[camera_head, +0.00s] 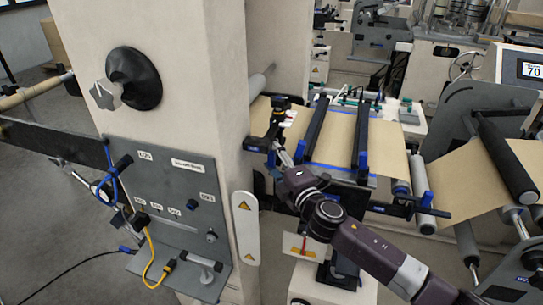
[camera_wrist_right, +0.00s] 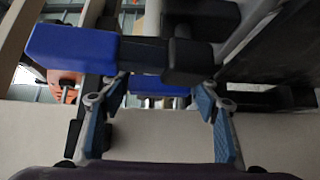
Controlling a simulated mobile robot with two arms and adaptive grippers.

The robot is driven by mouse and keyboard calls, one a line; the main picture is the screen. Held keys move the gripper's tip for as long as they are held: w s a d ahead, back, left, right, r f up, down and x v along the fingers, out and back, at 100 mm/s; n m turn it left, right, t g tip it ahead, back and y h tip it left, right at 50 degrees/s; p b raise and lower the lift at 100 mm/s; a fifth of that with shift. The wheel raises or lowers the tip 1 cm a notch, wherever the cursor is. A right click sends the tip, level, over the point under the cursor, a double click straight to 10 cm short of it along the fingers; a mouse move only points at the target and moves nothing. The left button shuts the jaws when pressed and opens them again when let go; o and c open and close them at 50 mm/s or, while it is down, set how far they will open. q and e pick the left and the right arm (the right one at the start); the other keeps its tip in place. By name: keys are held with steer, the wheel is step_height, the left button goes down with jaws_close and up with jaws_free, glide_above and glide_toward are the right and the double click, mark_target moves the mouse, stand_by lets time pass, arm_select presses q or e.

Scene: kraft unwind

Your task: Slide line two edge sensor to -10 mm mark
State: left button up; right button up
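My right arm reaches in from the lower right of the head view, and its gripper (camera_head: 276,145) is at the near-left side of the kraft web. A blue block on a black bar (camera_wrist_right: 75,50) crosses just beyond the fingertips; contact cannot be told. A small black device (camera_head: 281,104) stands by the web's left edge in the head view. I cannot tell which part is the edge sensor, and no millimetre mark is readable. My left gripper is not in view.
The brown kraft web (camera_head: 335,133) runs under two black bars with blue ends (camera_head: 362,137). A beige column (camera_head: 185,70) with a grey panel (camera_head: 165,205) stands left of the arm. A display reading 70 (camera_head: 531,70) is at the right. Rollers (camera_head: 424,195) flank the web.

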steer(key=c, duration=1.2)
steer(key=shift+s+a+f, duration=0.1)
steer(key=shift+s+a, duration=0.05)
steer(key=shift+s, duration=0.25)
steer(key=shift+c, duration=0.2)
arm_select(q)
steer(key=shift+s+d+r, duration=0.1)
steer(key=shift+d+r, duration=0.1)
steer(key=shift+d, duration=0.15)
arm_select(e)
steer(key=shift+s, duration=0.15)
steer(key=o, duration=1.4)
steer(key=shift+o, duration=0.2)
steer(key=shift+s, duration=0.1)
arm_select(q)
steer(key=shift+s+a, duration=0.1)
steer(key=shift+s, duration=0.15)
arm_select(e)
steer(key=v, duration=1.2)
